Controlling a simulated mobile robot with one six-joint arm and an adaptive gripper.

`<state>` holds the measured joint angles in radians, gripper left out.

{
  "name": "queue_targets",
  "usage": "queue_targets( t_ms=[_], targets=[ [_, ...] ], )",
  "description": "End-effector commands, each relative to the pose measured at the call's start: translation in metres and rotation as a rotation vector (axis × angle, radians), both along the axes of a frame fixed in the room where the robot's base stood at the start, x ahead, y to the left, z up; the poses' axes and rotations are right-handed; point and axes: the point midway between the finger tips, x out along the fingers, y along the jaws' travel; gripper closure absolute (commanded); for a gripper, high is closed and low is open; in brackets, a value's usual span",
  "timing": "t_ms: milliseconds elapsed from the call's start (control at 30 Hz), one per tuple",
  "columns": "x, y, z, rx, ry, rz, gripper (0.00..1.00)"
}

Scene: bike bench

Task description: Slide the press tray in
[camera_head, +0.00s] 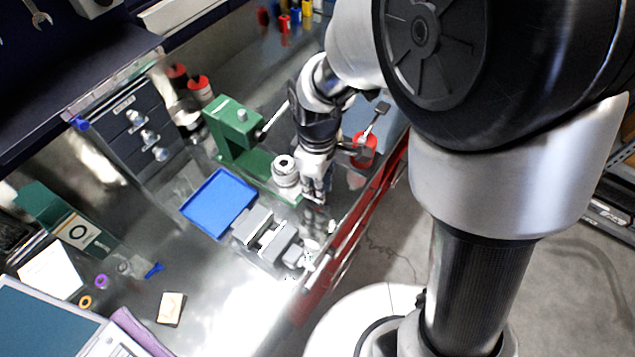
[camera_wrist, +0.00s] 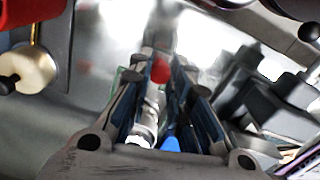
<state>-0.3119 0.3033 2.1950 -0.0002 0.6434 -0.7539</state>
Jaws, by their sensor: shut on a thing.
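The green press (camera_head: 236,128) stands on the metal bench, with its green base reaching toward the bench's front edge. A round silver part (camera_head: 286,168) sits over the front end of that base. My gripper (camera_head: 314,196) points down just right of the silver part, at the front end of the base. It is shut on the press tray there, whose gripped part is mostly hidden by the fingers. In the wrist view my gripper (camera_wrist: 163,75) has its fingers close together, with a bit of red between them. How far the tray sits in the press cannot be told.
A blue tray (camera_head: 218,203) lies left of the press base, and a grey vise (camera_head: 265,236) stands in front of it. A red can (camera_head: 364,150) is right of my gripper. Dark drawers (camera_head: 135,130) stand at the back left. The red bench front (camera_head: 378,200) is close.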

Motion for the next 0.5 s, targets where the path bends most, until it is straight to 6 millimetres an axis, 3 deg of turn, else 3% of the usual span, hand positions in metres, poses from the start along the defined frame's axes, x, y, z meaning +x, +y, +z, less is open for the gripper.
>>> queue_targets(
  t_ms=[367, 500],
  targets=[
    [0.001, 0.001, 0.0, 0.0, 0.0, 0.0, 1.0],
    [0.015, 0.018, 0.002, 0.001, 0.0, 0.005, 1.0]
  ],
)
